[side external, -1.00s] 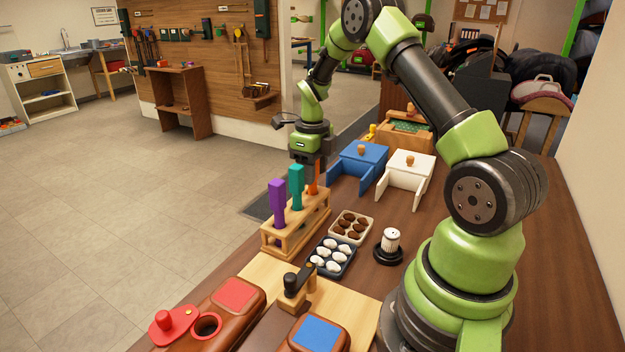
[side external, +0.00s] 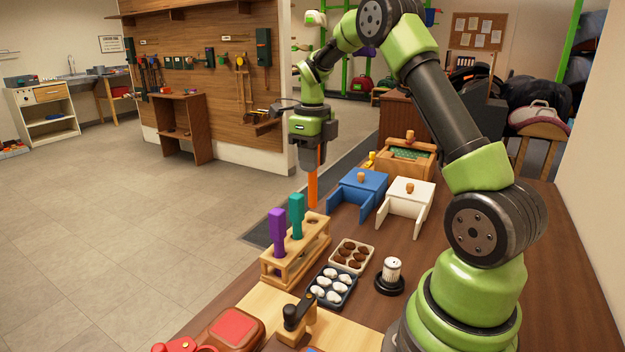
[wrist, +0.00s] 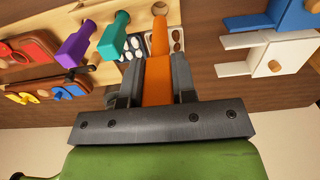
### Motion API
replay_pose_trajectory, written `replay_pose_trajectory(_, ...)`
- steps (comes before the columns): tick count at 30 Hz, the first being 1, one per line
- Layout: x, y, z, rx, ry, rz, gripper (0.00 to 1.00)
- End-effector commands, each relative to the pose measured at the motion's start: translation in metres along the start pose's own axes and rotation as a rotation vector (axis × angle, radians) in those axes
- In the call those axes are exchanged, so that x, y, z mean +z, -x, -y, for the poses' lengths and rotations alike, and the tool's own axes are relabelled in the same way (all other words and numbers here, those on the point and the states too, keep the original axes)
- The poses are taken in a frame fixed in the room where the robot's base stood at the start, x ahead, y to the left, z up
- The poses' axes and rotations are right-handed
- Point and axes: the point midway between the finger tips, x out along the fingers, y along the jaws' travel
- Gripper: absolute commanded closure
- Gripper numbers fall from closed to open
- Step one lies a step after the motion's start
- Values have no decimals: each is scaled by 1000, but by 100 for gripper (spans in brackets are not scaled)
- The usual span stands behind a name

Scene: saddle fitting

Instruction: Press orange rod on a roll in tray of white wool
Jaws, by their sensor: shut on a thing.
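My gripper (side external: 312,170) is shut on the orange rod (side external: 313,188), which hangs upright above the table, clear of the wooden rack (side external: 300,252). In the wrist view the orange rod (wrist: 158,85) sits between the two fingers (wrist: 152,85). The dark tray of white wool rolls (side external: 331,288) lies on the table to the right of the rack's near end, below and apart from the rod. The purple tool (side external: 278,231) and the teal tool (side external: 297,214) stand in the rack.
A light tray of brown rolls (side external: 351,256) lies just behind the white wool tray. A white ribbed cylinder on a black base (side external: 391,272) stands to the right. A black-handled clamp (side external: 298,314) is in front.

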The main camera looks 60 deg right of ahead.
Motion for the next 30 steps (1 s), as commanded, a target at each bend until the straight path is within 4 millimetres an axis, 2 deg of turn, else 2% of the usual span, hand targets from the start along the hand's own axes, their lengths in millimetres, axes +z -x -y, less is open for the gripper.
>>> replay_pose_trajectory(3,0,9,0,0,0,1,100)
replay_pose_trajectory(11,0,10,0,1,-1,0,100)
replay_pose_trajectory(12,0,10,0,1,-1,0,84)
replay_pose_trajectory(13,0,10,0,1,-1,0,91)
replay_pose_trajectory(19,-2,9,-3,1,17,-2,92)
replay_pose_trajectory(23,-13,4,-15,2,95,-5,92)
replay_pose_trajectory(30,-49,-11,-51,1,326,-4,92)
